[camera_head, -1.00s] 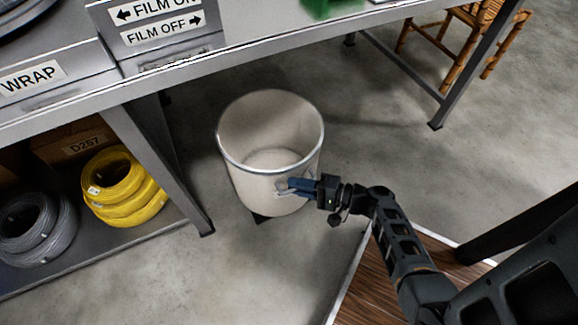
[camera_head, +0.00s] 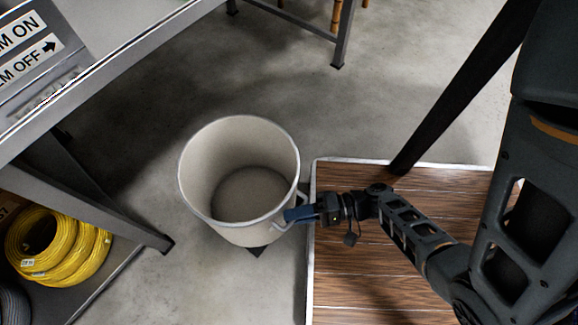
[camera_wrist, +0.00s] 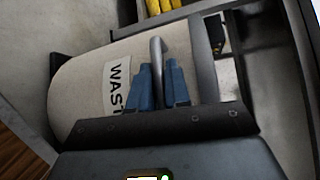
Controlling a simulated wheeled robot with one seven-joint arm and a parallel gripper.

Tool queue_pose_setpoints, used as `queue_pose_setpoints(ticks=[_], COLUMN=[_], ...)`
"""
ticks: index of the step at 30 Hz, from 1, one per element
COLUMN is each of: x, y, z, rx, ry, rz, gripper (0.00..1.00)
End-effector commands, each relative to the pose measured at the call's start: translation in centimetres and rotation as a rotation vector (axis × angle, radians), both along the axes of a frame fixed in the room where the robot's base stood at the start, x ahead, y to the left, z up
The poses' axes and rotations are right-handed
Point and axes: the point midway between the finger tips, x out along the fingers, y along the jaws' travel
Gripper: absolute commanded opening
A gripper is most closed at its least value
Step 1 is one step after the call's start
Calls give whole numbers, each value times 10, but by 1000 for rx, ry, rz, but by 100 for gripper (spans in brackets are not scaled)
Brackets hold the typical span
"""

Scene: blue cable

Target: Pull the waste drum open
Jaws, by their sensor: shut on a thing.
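The waste drum (camera_head: 215,180) is a cream, open-topped round bin with a pale rim, and it looks empty inside. It stands on the concrete floor beside the bench, with a small dark foot showing under it. A metal handle is on its side, at the lower right in the head view. My gripper (camera_head: 298,214) is at that handle, its blue fingers shut on it. In the wrist view the gripper (camera_wrist: 158,88) has its two blue fingers on either side of the grey handle (camera_wrist: 157,50), next to the drum's "WAST" label (camera_wrist: 116,85).
A steel bench (camera_head: 110,75) runs along the upper left, its leg (camera_head: 100,212) close to the drum. Yellow cable coils (camera_head: 60,250) lie on the shelf under it. A wood-plank platform (camera_head: 400,235) is to the right. Bare concrete floor lies in front and behind.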

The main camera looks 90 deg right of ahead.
Motion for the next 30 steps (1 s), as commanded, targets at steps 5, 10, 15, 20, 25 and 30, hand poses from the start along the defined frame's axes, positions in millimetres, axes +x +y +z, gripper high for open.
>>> queue_pose_setpoints(ticks=[5,10,15,20,25,30], x=[-1,-1,0,0,-6,-30], y=[0,0,0,0,-1,-6], z=[0,0,0,0,1,5], rx=[0,0,0,0,1,0], ry=[1,1,1,1,2,3], rz=[-1,-1,-1,-1,0,-1], gripper=[0,21,36,36,36,36])
